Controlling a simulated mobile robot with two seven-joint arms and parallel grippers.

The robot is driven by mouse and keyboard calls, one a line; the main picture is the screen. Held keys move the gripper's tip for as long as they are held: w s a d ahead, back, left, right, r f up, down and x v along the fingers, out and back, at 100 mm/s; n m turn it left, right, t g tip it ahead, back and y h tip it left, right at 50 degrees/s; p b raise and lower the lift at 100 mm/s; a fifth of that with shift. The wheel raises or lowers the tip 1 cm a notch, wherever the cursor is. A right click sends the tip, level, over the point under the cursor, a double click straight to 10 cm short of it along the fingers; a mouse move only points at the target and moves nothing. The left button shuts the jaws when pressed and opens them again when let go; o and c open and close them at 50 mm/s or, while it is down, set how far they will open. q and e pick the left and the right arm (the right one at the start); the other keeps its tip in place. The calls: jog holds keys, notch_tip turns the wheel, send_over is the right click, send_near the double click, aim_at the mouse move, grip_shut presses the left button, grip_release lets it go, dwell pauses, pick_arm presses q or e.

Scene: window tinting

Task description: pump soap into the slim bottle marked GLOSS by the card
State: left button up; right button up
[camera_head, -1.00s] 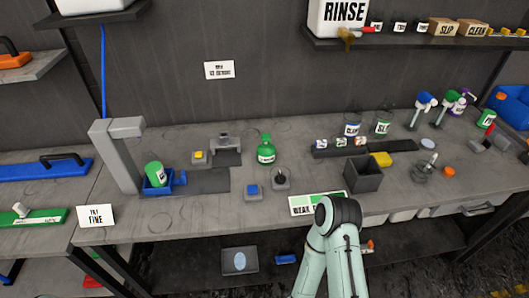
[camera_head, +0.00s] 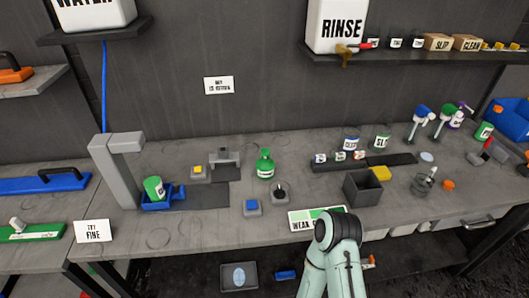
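No label in view reads clearly as GLOSS. A green bottle (camera_head: 265,164) with a small white label stands upright mid-bench; its label is too small to read. A green container with a white label (camera_head: 153,189) stands tilted in a blue holder (camera_head: 160,203) under a grey post. A white card (camera_head: 316,217) with green patches starts with "WEAK", its right end hidden by my arm. Another card (camera_head: 94,230) reading "FINE" stands at the left front. My pale green arm with a dark joint rises at the bottom centre. Neither gripper shows.
Labelled jars (camera_head: 351,143) stand at the back right behind a dark strip (camera_head: 390,161). A dark open box (camera_head: 362,188) and yellow sponge (camera_head: 381,173) are right of centre. RINSE (camera_head: 338,25) and WATER (camera_head: 92,10) tanks are above.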

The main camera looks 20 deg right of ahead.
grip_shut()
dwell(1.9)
